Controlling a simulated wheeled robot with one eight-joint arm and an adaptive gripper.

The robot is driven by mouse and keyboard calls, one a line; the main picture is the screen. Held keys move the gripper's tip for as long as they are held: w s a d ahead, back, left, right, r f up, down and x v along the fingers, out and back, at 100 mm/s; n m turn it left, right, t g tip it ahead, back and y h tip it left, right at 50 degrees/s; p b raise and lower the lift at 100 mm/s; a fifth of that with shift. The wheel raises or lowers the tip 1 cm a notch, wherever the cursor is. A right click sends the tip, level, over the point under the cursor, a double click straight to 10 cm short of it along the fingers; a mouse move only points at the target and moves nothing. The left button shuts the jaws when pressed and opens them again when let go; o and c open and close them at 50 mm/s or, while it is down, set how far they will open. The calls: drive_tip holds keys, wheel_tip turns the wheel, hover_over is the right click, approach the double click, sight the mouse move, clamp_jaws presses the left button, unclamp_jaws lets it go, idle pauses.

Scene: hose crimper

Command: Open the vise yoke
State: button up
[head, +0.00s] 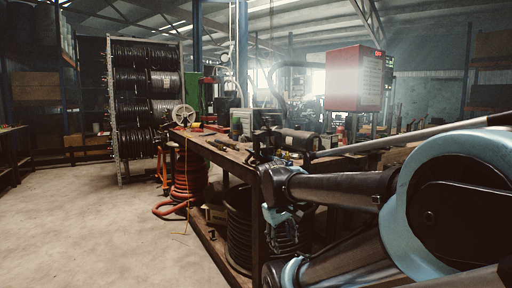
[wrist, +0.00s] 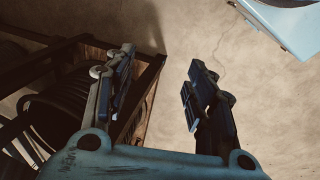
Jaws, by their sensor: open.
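In the head view my gripper (head: 283,246) hangs pointing down beside the near end of the workbench (head: 222,155), below the level of its top. In the wrist view my gripper (wrist: 158,78) is open, its two fingers wide apart with nothing between them. Bare floor and the bench's side lie beyond the fingers. A dark upright device (head: 264,143) stands on the near end of the bench, just above my wrist; it may be the vise. Its yoke cannot be made out, and my arm hides part of that area. No vise shows in the wrist view.
Black coiled hose (head: 238,232) fills the bench's lower shelf, and it also shows in the wrist view (wrist: 52,112). Orange hose (head: 187,178) hangs at the far end, trailing onto the floor. A hose reel rack (head: 112,150) stands behind. Floor left of the bench is clear.

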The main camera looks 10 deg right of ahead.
drive_tip(key=w+d+r+n+h, duration=0.2)
drive_tip(key=w+r+n+h, duration=0.3)
drive_tip(key=w+r, duration=0.45)
drive_tip(key=n+t+h, duration=0.5)
drive_tip(key=n+h, duration=0.4)
drive_tip(key=n, duration=0.4)
approach(254, 143)
drive_tip(key=x, duration=1.1)
drive_tip(key=shift+s+d, duration=0.15)
drive_tip(key=shift+c, duration=0.6)
drive_tip(key=shift+r, duration=0.1)
clamp_jaws()
